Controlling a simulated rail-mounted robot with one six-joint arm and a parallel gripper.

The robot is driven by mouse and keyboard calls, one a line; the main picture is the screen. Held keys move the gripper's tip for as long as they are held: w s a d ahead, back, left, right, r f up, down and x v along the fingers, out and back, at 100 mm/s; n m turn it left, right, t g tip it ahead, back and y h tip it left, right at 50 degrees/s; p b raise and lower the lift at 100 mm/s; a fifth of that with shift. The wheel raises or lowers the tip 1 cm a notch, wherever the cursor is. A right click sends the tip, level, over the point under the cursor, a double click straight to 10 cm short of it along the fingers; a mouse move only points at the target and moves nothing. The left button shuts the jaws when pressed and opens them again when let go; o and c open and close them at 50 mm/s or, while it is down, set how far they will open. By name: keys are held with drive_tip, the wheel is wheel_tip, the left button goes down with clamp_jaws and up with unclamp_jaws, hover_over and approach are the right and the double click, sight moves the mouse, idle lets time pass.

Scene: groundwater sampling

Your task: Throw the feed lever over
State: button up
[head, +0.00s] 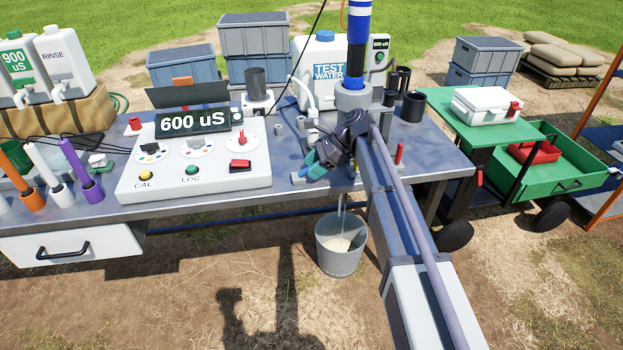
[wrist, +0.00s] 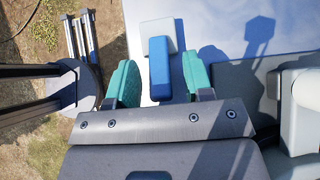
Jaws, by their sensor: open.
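A blue lever (wrist: 159,68), apparently the feed lever, shows in the wrist view with a pale grey block (wrist: 156,34) at its far end. My gripper (wrist: 160,84) is open, with its teal fingers on either side of the lever and a gap on each side. In the head view my gripper (head: 314,163) is low at the front edge of the bench, right of the meter console. There the arm and gripper hide the lever.
The bench (head: 288,148) carries the white console (head: 205,172) reading 600 uS, a test water tank (head: 326,62) and a blue-banded column (head: 357,50). A red upright handle (head: 399,153) stands right of my arm. A bucket (head: 341,245) stands below the front edge.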

drive_tip(key=shift+s+a+f, duration=0.1)
drive_tip(key=shift+a+f, duration=0.3)
clamp_jaws()
